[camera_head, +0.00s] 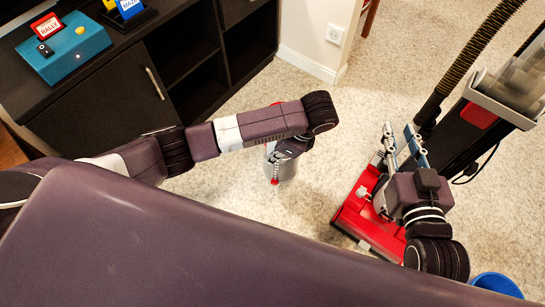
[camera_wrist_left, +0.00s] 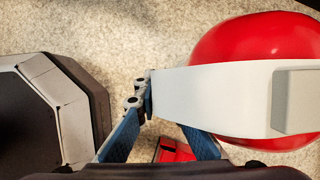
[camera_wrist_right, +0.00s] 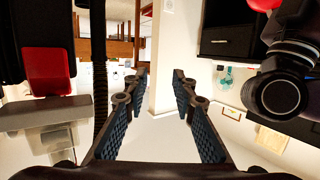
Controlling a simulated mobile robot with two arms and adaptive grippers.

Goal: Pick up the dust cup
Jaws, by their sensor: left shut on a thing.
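The dust cup (camera_head: 287,172), a pale, see-through cylinder with red parts, is below the end of my left arm in the head view, partly hidden by it. In the left wrist view its red dome (camera_wrist_left: 250,40) and pale handle (camera_wrist_left: 205,95) fill the right side. My left gripper (camera_head: 275,158) is shut on the dust cup, with its fingertips at the handle's end in the left wrist view (camera_wrist_left: 143,95). I cannot tell whether the cup touches the carpet. My right gripper (camera_head: 404,143) is open and empty, in front of the vacuum; its fingers stand apart in the right wrist view (camera_wrist_right: 160,90).
The upright vacuum (camera_head: 455,125) has a red floor head (camera_head: 362,222) and a ribbed hose (camera_head: 470,55). A blue bucket (camera_head: 497,285) is at bottom right. A dark cabinet (camera_head: 110,105) is at left, with a teal box (camera_head: 65,50) on top. Carpet lies open in the middle.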

